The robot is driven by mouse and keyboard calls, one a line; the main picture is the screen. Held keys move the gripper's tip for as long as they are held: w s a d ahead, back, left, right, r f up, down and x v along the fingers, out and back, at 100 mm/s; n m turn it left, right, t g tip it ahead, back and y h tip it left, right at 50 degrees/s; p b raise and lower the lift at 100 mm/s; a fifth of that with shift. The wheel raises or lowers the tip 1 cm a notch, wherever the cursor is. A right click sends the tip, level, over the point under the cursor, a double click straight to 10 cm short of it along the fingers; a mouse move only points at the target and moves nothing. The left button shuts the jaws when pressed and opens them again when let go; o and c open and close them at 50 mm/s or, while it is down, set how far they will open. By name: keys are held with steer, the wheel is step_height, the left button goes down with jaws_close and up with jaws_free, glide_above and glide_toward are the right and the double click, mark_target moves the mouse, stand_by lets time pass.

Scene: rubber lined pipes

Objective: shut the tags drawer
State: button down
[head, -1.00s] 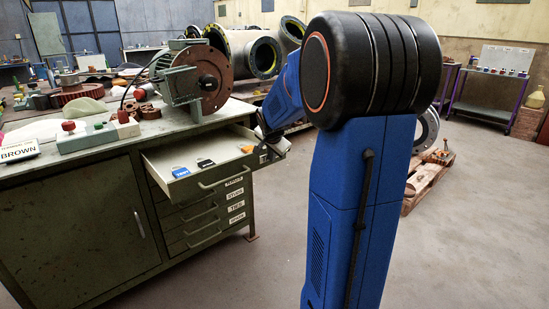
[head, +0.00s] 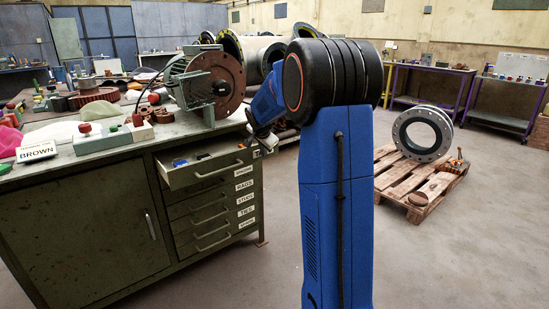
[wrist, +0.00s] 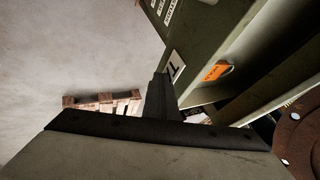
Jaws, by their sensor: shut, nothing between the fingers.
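The top drawer (head: 208,172) of the green cabinet is partly open. A blue item (head: 180,162) and a dark item (head: 203,156) show inside it. The wrist view shows the drawer's green front (wrist: 185,45) with a white label (wrist: 175,66), mostly covered, and an orange item (wrist: 216,72) inside. My gripper (head: 268,144) is shut and empty at the right end of the drawer front. In the wrist view its dark fingers (wrist: 161,84) overlap the label's edge; I cannot tell whether they touch the front.
Lower drawers (head: 212,217) with labels such as RAGS and TIES are shut. The bench top (head: 95,172) holds a flanged motor (head: 214,84), a BROWN sign (head: 37,151) and a button box (head: 102,139). A pallet (head: 400,178) with a pipe ring (head: 423,133) stands right. Floor between is clear.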

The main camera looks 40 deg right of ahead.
steer(key=w, duration=1.4)
steer(key=shift+a, duration=0.2)
